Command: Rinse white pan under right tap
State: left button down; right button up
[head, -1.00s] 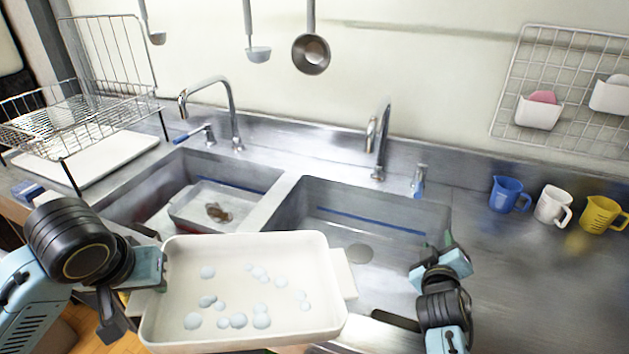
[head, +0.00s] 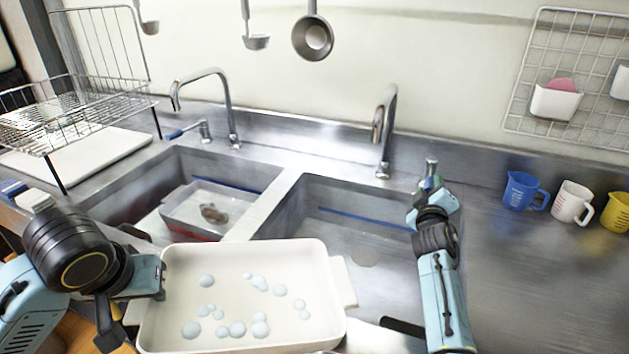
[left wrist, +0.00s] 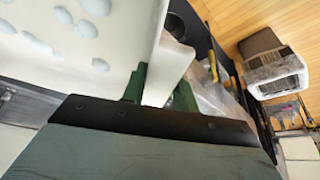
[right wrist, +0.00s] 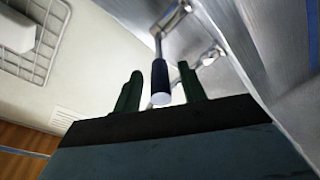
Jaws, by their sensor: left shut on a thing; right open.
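The white pan (head: 240,275), with several pale foam blobs in it, is level in front of the sinks. My left gripper (head: 150,277) is shut on its left handle; the left wrist view shows the green fingers on the handle (left wrist: 160,75). The right tap (head: 384,130) has its spout over the right sink (head: 345,225). My right gripper (head: 434,190) is at the right tap's lever. In the right wrist view the blue lever handle (right wrist: 161,82) lies between the open green fingers of the right gripper (right wrist: 158,88), with space on both sides.
The left sink (head: 125,205) holds a tray (head: 180,213) with a brown lump in it, under the left tap (head: 228,110). Blue (head: 523,191), white (head: 570,203) and yellow (head: 615,212) cups stand at the right. A wire rack (head: 50,115) is at the left; ladles hang above.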

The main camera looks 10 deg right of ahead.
jog(key=shift+w+d, duration=0.25)
jog(key=shift+w, duration=0.35)
grip_shut()
